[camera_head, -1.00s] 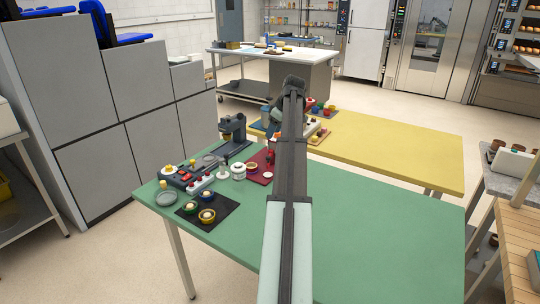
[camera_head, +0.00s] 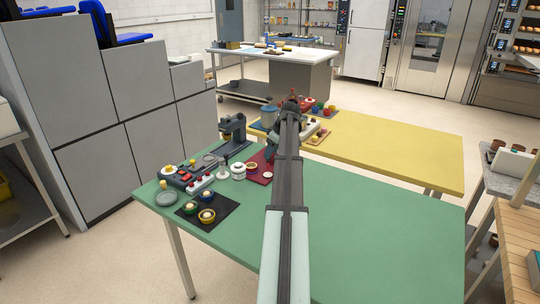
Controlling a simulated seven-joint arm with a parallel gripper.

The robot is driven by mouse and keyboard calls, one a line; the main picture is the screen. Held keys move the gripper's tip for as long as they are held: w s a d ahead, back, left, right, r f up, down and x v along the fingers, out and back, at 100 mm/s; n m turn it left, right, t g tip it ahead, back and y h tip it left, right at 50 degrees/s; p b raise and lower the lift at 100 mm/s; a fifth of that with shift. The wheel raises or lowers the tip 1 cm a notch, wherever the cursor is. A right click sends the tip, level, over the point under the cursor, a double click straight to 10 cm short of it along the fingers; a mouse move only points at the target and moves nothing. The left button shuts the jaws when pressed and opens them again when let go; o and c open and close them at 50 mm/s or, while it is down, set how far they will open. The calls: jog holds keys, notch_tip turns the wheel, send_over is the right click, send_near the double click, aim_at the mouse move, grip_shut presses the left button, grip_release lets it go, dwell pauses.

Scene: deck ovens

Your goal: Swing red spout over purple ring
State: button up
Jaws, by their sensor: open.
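My arm reaches from the bottom centre over the green table to its far edge. My gripper (camera_head: 271,150) hangs at the far end, low over the dark red board (camera_head: 257,179), and is open; its fingers are small and partly hidden by my arm. A bit of red, perhaps the red spout (camera_head: 269,157), shows right at the fingers; I cannot tell whether they touch it. A small round piece with a yellow rim (camera_head: 252,168) sits on the board, left of the gripper. I cannot make out a purple ring for certain.
On the green table (camera_head: 390,235), a white jar (camera_head: 238,171), a dark stand (camera_head: 233,136), a switch panel (camera_head: 186,177) and a black mat (camera_head: 217,222) with cups lie left of my arm. A yellow table (camera_head: 400,155) stands behind. The green table's right side is clear.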

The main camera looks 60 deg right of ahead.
jog(key=shift+x, duration=1.2)
grip_shut()
